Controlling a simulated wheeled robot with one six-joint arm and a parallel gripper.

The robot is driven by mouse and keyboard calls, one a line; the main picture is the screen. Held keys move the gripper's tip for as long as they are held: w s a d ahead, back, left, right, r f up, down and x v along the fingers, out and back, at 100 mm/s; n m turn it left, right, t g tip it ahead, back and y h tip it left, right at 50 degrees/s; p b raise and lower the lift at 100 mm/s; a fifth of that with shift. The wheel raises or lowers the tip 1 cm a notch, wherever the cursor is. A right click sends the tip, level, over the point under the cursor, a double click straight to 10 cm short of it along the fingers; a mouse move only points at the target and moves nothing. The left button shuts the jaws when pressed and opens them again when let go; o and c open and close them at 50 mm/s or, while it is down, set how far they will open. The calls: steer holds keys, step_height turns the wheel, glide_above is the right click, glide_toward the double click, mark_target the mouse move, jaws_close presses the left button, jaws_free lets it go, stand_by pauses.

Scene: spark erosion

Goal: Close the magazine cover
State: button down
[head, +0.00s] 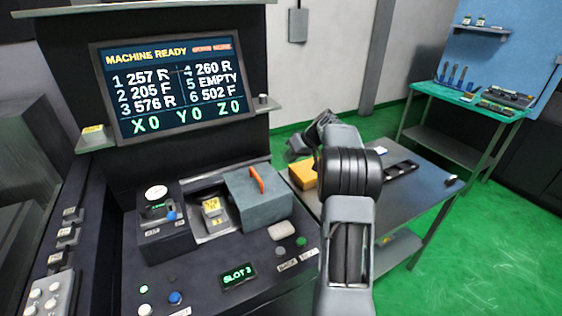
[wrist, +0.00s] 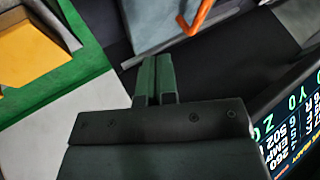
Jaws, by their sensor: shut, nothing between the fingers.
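The magazine cover is a grey box-shaped lid (head: 262,208) with an orange handle (head: 257,178), on the machine's console. It sits at the right of a recess (head: 215,228), which is uncovered and shows a yellow-labelled part (head: 212,207). In the wrist view the grey cover (wrist: 150,25) and orange handle (wrist: 199,17) are at the top edge, partly cut off. My gripper (wrist: 154,62) is shut and empty, apart from the handle in that picture. In the head view my gripper is small and partly hidden by my arm, right of and above the cover.
A screen (head: 180,80) stands behind the console. A black block with a round dial (head: 156,193) is left of the recess. Buttons and a "SLOT 3" display (head: 239,274) are in front.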

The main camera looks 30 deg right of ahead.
mark_target(275, 179)
steer(key=p+x, duration=0.1)
steer(key=x, duration=0.7)
steer(key=shift+r+p, duration=0.1)
steer(key=shift+p, duration=0.3)
steer(key=shift+w+a+r+p, duration=0.15)
steer(key=shift+a+p, duration=0.6)
steer(key=shift+a, duration=1.35)
